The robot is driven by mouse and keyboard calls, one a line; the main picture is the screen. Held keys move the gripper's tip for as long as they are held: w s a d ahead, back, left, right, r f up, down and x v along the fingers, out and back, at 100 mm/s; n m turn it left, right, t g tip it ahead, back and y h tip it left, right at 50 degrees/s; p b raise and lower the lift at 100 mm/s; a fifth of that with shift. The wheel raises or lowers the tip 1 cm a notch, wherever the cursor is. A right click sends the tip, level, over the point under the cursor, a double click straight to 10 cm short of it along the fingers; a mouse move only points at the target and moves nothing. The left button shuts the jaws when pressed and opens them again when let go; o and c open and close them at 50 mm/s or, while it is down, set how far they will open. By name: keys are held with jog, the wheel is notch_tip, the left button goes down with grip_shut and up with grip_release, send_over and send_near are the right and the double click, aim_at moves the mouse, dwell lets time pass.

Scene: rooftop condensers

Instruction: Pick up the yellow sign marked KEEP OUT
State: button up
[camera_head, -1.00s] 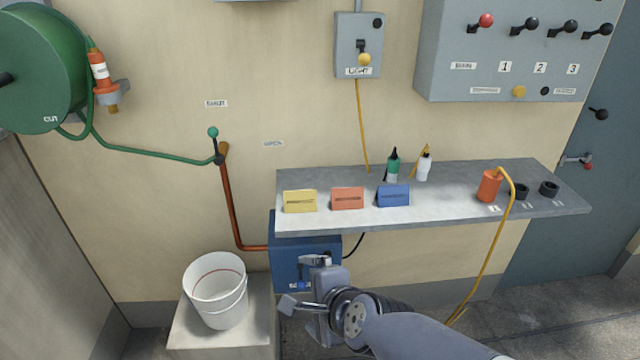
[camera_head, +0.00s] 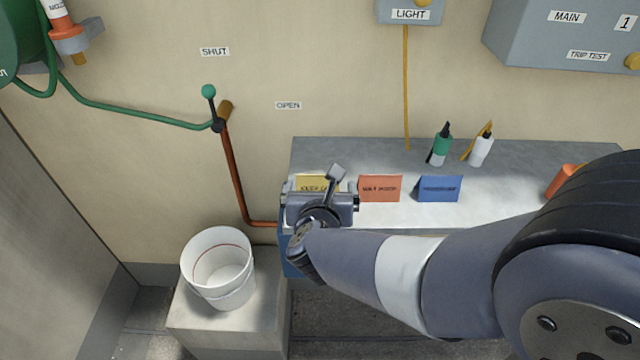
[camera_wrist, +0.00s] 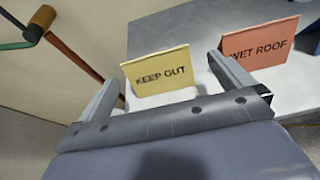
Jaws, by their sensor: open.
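The yellow sign marked KEEP OUT (camera_wrist: 160,73) stands upright on the grey shelf, between and beyond my two fingers in the wrist view. In the head view the yellow sign (camera_head: 312,183) is partly hidden behind my gripper (camera_head: 318,190). My gripper also shows in the wrist view (camera_wrist: 163,85), its jaws spread apart with nothing between them that I can see held. The orange sign marked WET ROOF (camera_wrist: 262,43) stands just right of the yellow one, close to my right finger; it also shows in the head view (camera_head: 380,188).
The grey shelf (camera_head: 375,150) also bears a blue sign (camera_head: 439,188), a green bottle (camera_head: 440,147) and a white bottle (camera_head: 480,148). A copper pipe with a valve handle (camera_head: 212,105) runs down left of the shelf. A white bucket (camera_head: 218,268) stands on a block below left.

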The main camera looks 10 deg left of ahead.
aim_at(318, 182)
jog(key=shift+a+p+x, duration=0.15)
jog(key=shift+p+x, duration=0.05)
jog(key=shift+x, duration=1.6)
jog(key=shift+a+p+x, duration=0.15)
jog(key=shift+p+x, duration=0.05)
jog(key=shift+x, duration=1.6)
jog(key=shift+c, duration=0.6)
jog(key=c, duration=0.8)
